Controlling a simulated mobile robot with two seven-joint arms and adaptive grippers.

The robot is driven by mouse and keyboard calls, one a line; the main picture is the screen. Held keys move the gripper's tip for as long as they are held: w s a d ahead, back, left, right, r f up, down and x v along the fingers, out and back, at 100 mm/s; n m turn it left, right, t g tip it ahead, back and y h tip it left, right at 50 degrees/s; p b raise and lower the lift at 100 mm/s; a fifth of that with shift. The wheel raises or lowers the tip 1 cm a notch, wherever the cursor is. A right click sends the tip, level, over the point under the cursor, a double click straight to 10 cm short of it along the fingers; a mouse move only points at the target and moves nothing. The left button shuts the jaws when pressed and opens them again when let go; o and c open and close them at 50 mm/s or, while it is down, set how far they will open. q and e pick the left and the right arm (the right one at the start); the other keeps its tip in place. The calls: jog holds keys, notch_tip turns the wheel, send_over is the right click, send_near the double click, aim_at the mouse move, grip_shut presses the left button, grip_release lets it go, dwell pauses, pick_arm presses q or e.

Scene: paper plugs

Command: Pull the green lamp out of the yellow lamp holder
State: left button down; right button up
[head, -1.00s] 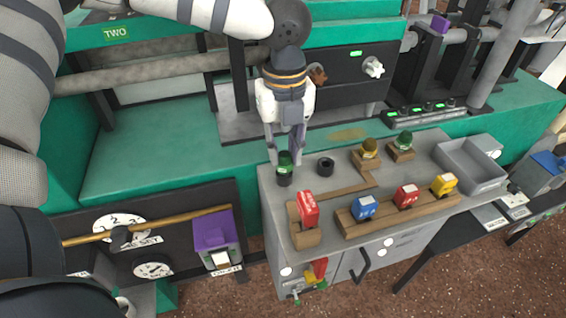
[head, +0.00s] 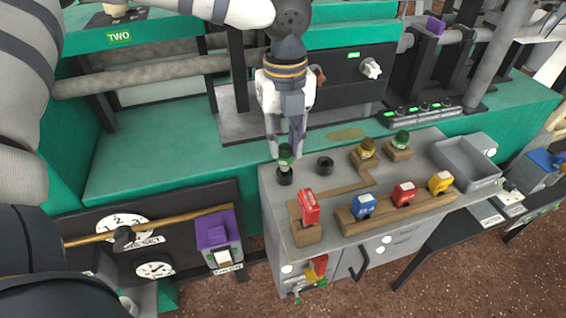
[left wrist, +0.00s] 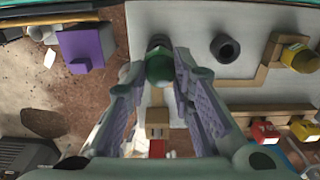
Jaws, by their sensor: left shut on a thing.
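A green lamp (head: 286,157) is between the fingers of my left gripper (head: 286,148), which points down and is shut on it. The lamp is upright over a dark round holder (head: 284,178) at the left end of the grey bench top. Whether its base is fully clear of that holder is hard to tell. In the left wrist view the lamp (left wrist: 159,66) sits between the fingertips, with the dark holder (left wrist: 158,42) partly hidden behind it. No yellow colour shows on this holder. My right gripper is not in view.
An empty dark holder (head: 325,165) stands just right. A yellow lamp (head: 366,148) and another green lamp (head: 401,139) sit on wooden blocks. Red, blue and yellow toy-like blocks stand on wooden rails in front. A grey tray (head: 463,176) is at the right.

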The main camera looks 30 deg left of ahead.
aim_at(285, 146)
pick_arm(q)
jog(key=shift+r, duration=0.55)
jog(key=shift+r, duration=1.45)
